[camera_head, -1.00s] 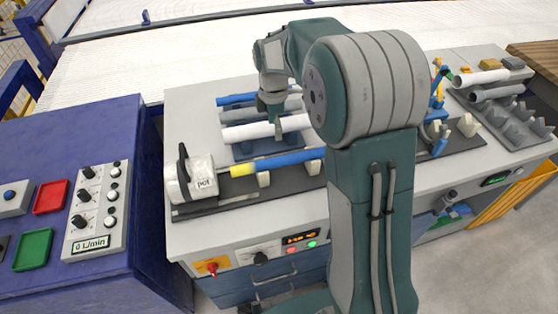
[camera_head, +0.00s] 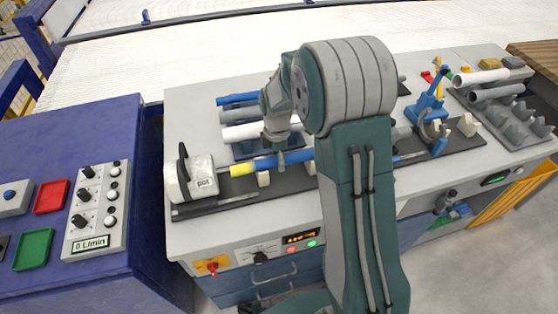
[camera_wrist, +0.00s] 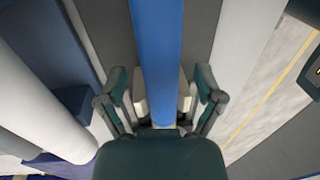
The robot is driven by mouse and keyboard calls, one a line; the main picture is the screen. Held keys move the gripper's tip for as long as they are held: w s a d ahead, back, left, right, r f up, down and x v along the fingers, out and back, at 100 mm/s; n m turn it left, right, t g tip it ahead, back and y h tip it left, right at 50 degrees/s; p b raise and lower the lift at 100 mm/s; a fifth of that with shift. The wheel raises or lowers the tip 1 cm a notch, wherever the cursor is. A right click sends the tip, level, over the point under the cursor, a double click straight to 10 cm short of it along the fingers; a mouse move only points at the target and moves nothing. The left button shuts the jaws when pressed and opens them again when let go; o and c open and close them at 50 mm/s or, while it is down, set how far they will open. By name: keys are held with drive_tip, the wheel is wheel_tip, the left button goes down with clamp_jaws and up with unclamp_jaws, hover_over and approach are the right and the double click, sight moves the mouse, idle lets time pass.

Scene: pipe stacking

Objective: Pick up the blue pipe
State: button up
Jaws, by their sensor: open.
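My gripper (camera_head: 281,159) is over this pipe, pointing down. In the wrist view the blue pipe (camera_wrist: 158,50) runs between the fingers of my gripper (camera_wrist: 160,105), which stand apart on both sides with gaps to it. I cannot tell the height left above the pipe. Another blue pipe (camera_head: 238,99) lies at the back of the rack.
A white pipe (camera_head: 243,132) and a grey pipe (camera_head: 237,116) lie in the rack behind; the white pipe (camera_wrist: 40,95) is close left in the wrist view. A blue clamp (camera_head: 428,105) stands right of my arm. More pipes (camera_head: 482,76) lie at the far right.

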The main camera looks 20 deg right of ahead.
clamp_jaws()
drive_tip(key=shift+r, duration=0.15)
drive_tip(key=shift+r, duration=0.3)
wheel_tip(320, 180, up, 2)
drive_tip(key=shift+w+r, duration=0.1)
drive_tip(key=shift+r, duration=0.05)
drive_tip(key=s+r, duration=0.9)
drive_tip(key=s, duration=0.5)
drive_tip(key=shift+r, duration=0.4)
